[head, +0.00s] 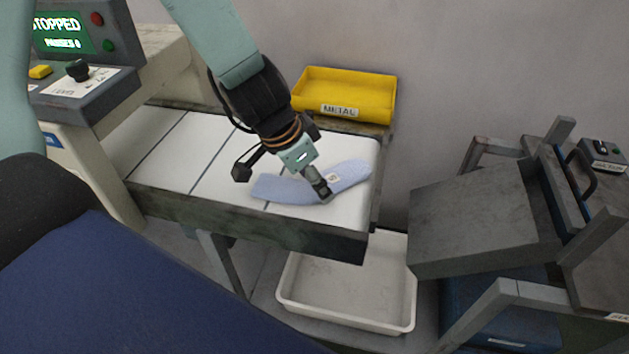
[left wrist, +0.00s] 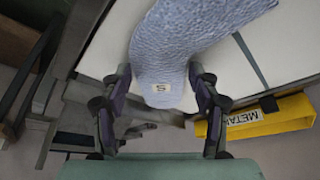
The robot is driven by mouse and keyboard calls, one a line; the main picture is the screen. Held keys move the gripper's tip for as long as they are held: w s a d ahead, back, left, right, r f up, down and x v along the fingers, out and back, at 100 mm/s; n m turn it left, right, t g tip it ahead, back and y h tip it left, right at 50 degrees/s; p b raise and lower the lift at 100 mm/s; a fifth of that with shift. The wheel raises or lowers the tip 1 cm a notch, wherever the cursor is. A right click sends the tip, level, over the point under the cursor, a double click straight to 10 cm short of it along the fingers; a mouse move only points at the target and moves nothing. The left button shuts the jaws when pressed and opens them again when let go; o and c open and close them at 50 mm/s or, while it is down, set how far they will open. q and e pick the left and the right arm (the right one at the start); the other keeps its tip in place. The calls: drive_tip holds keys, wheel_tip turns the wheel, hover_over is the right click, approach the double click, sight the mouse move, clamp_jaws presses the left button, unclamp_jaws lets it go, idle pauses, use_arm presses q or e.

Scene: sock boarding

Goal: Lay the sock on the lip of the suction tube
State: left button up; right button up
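A light blue sock (head: 290,189) lies flat on the white belt (head: 215,170), slightly bent along its length. In the left wrist view the sock (left wrist: 168,42) has a small white label with an "S" on it. My left gripper (head: 323,192) is low over the sock, nearer its right part. In the left wrist view the fingers of my left gripper (left wrist: 160,75) stand apart, one on each side of the sock, and look open. My right gripper is not in view. I cannot make out a suction tube in either view.
A yellow bin (head: 345,92) marked METAL stands behind the belt. A white tray (head: 345,296) is below its right end. A grey box-like machine (head: 480,215) stands at right. A control panel (head: 75,75) reading STOPPED is at the upper left.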

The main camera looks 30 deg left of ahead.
use_arm(q)
drive_tip(key=c, duration=0.5)
drive_tip(key=shift+o, duration=0.2)
drive_tip(key=shift+r, duration=0.1)
